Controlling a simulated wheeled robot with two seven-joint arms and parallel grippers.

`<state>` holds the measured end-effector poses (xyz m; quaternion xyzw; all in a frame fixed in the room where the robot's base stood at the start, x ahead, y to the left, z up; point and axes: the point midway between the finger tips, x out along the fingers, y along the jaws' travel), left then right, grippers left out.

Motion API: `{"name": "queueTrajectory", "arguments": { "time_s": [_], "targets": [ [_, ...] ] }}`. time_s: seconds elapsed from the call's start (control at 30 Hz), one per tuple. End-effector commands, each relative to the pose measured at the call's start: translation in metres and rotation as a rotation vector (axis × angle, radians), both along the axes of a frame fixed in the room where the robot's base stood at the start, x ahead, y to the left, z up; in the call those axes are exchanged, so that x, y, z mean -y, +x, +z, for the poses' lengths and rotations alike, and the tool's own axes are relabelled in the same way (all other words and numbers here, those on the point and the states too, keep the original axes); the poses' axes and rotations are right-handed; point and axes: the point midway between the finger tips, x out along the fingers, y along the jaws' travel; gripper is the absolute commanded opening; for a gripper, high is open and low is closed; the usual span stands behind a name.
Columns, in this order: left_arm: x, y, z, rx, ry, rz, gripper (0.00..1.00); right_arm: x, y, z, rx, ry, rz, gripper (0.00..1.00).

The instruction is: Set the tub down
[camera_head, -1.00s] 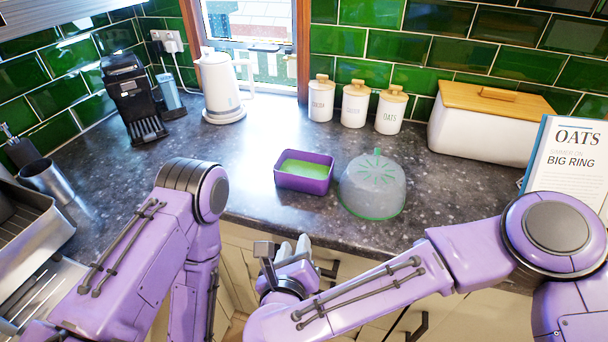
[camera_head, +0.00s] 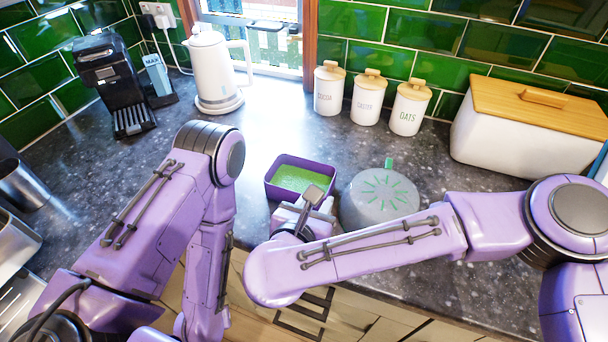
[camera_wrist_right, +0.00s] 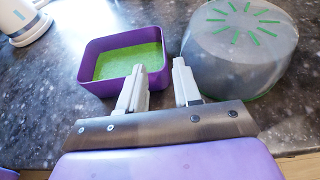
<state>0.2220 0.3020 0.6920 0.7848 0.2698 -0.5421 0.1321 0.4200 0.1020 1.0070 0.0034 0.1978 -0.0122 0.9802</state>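The purple tub (camera_head: 270,189), with a bright green inside, stands upright on the dark counter near its front edge. In the right wrist view the tub (camera_wrist_right: 95,84) is just beyond my fingers. My right gripper (camera_head: 310,203) is in front of the tub's near right corner. Its two fingers (camera_wrist_right: 160,72) are apart with nothing held between them. The left finger overlaps the tub's near wall in the picture; I cannot tell whether it touches. My left arm hangs down at the left, and its gripper is out of view.
A grey dome-shaped thing with green slots (camera_head: 378,200) stands close right of the tub; it also shows in the right wrist view (camera_wrist_right: 238,50). White canisters (camera_head: 367,98), a bread bin (camera_head: 515,135), a kettle (camera_head: 213,75) and a coffee machine (camera_head: 112,85) line the back. Counter left of the tub is clear.

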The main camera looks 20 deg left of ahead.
Motion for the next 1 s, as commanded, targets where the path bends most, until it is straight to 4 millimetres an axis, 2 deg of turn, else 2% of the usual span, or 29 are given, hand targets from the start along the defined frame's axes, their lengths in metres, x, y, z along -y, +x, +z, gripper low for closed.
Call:
{"name": "queueTrajectory", "arguments": {
  "time_s": [0.1, 0.27, 0.5, 0.77, 0.8, 0.9, 1.0],
  "targets": [
    [0.0, -0.001, 0.009, -0.002, 0.0, 0.0, 0.33, 0.005, 0.022, -0.006, -0.004, 0.0, -0.013, 0.33],
    [0.0, 0.0, 0.013, -0.001, 0.0, 0.0, 0.33, 0.008, 0.04, -0.014, -0.001, -0.001, -0.016, 0.33],
    [0.0, 0.0, 0.025, -0.001, -0.001, 0.0, 0.33, 0.009, 0.077, -0.03, -0.001, -0.001, -0.014, 0.33],
    [0.0, 0.0, 0.024, -0.001, 0.0, 0.0, 0.33, 0.008, 0.084, -0.035, 0.001, -0.003, -0.009, 0.33],
    [0.0, 0.0, 0.024, -0.001, 0.0, 0.0, 0.33, 0.008, 0.084, -0.035, 0.001, -0.003, -0.009, 0.3],
    [0.0, 0.0, 0.024, -0.001, 0.0, 0.0, 0.33, 0.007, 0.084, -0.035, 0.001, -0.003, -0.009, 0.0],
    [0.0, 0.0, 0.024, -0.001, 0.0, 0.0, 0.33, 0.007, 0.084, -0.035, 0.001, -0.003, -0.009, 0.0]
  ]
}}
